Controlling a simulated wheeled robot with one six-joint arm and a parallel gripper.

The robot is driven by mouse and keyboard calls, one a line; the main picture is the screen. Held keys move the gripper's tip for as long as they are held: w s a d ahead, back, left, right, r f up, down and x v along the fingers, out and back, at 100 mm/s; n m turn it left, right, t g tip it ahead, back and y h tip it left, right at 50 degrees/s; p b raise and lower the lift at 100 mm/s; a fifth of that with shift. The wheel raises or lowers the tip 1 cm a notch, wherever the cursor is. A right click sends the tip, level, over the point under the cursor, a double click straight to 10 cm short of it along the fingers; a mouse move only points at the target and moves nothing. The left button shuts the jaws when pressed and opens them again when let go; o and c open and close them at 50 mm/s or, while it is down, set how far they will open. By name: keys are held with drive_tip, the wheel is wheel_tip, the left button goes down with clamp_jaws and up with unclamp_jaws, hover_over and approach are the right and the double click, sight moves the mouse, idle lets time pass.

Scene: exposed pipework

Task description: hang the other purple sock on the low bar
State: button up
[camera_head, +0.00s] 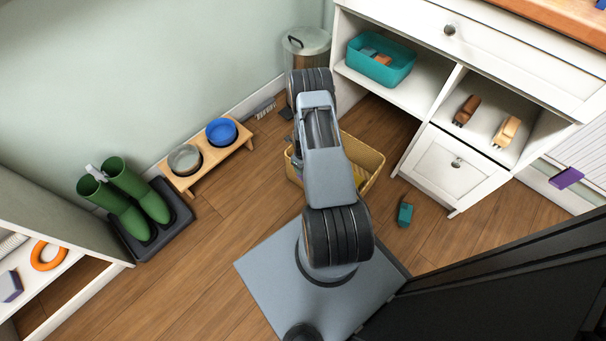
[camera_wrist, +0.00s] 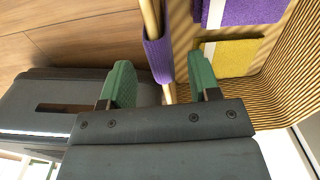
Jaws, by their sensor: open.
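My gripper (camera_wrist: 160,82) is open, its two green fingertips to either side of a purple sock (camera_wrist: 158,57). This sock is draped over the rim of a wicker basket (camera_wrist: 288,75); I cannot tell whether the fingers touch it. Inside the basket lie another purple cloth (camera_wrist: 252,10) and a yellow cloth (camera_wrist: 234,58), each with a pale band. In the head view the basket (camera_head: 372,158) stands on the floor, partly hidden behind my arm. A purple piece (camera_head: 566,178) shows at the right by a white panel; I cannot clearly make out the low bar there.
A white cabinet (camera_head: 452,165) stands right of the basket, with a teal bin (camera_head: 381,62) on its shelf. A teal object (camera_head: 405,214) lies on the floor. Green boots (camera_head: 137,205) and a bowl stand (camera_head: 205,155) are at the left.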

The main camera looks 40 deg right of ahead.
wheel_tip(320, 180, down, 4)
drive_tip(key=shift+f+b, duration=0.1)
drive_tip(key=shift+b, duration=0.75)
drive_tip(key=shift+c, duration=0.4)
drive_tip(key=c, duration=0.9)
